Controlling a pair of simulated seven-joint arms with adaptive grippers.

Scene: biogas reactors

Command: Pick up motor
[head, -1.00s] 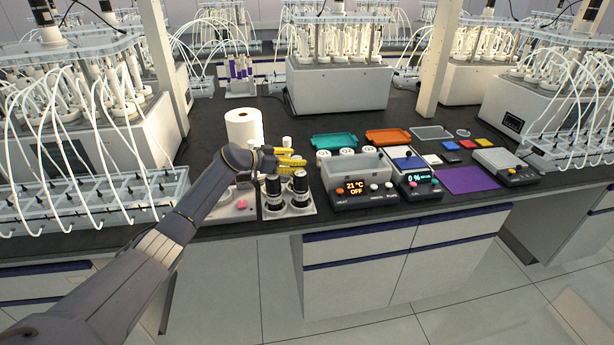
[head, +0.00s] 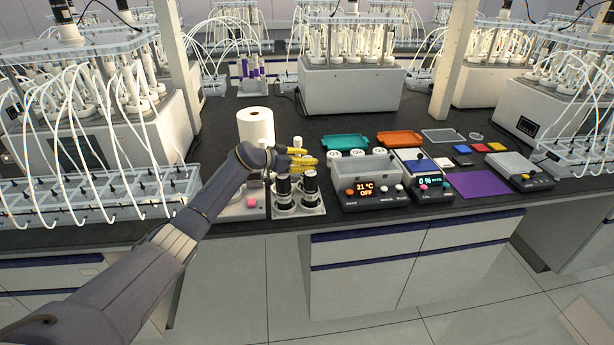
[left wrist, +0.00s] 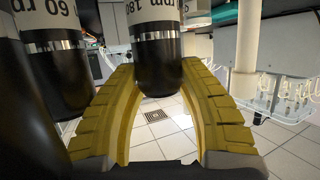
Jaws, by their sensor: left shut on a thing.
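My left gripper (head: 304,160), with yellow fingers, is at the motor stand (head: 319,210) on the bench. In the left wrist view its fingers (left wrist: 165,115) are shut around a motor (left wrist: 157,70) with a black rounded end and a white label band. The label text looks upside down in that view. Two other black motors stand on the front of the stand, a left one (head: 283,188) and a right one (head: 310,184). Similar motors fill the left of the wrist view, one labelled with 60 (left wrist: 52,75). My right gripper is not in view.
A white paper roll (head: 256,128) stands behind my left wrist. A grey water bath (head: 366,174) with a display is close to the right of the stand. Green (head: 344,141) and orange (head: 399,137) trays lie behind it. Tubed reactors stand on both sides.

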